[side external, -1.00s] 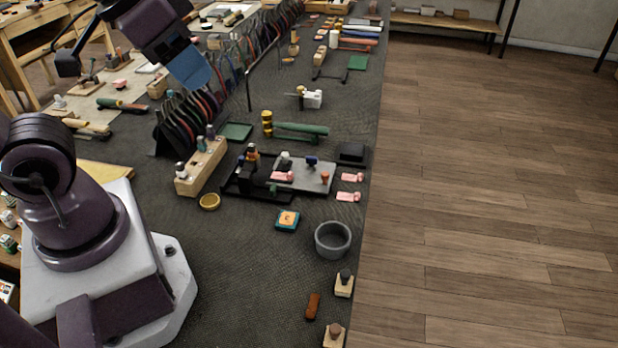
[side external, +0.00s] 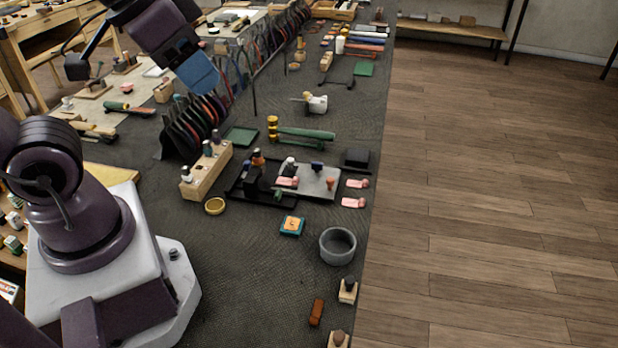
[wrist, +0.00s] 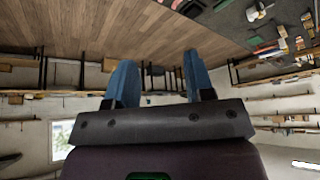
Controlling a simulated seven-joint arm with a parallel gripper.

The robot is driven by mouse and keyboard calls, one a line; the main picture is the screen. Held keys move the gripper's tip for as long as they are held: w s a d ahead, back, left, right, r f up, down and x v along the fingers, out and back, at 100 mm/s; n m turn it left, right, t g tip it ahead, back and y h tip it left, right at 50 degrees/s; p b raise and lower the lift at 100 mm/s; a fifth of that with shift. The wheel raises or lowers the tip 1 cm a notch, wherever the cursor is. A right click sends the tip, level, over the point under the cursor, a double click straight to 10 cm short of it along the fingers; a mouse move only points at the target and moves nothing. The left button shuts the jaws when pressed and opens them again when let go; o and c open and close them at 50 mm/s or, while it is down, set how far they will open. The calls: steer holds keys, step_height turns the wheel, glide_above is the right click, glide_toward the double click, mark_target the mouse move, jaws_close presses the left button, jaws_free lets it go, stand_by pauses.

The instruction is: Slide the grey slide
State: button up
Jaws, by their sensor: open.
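The grey slide (side external: 318,183) is a flat grey plate lying on a black base (side external: 233,190) in the middle of the dark mat. A blue-topped knob, an orange-red knob and a pink piece sit on or over it. My gripper (side external: 198,73) has blue fingers and is raised at the upper left, well away from the slide. In the wrist view my gripper (wrist: 160,82) has its two blue fingers spread apart with nothing between them. The slide cannot be made out in the wrist view.
Near the slide are a wooden block with small bottles (side external: 206,168), a green-handled hammer (side external: 305,133), two pink pieces (side external: 353,203) and a black block (side external: 356,158). A grey bowl (side external: 338,247) and a teal pad (side external: 292,226) stand in front. A rack of dark upright pieces (side external: 195,125) is behind.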

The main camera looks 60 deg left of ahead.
steer(key=shift+c, duration=0.4)
steer(key=g, duration=0.6)
glide_above(331, 179)
step_height(331, 179, down, 19)
step_height(331, 179, down, 13)
steer(key=shift+r, duration=0.1)
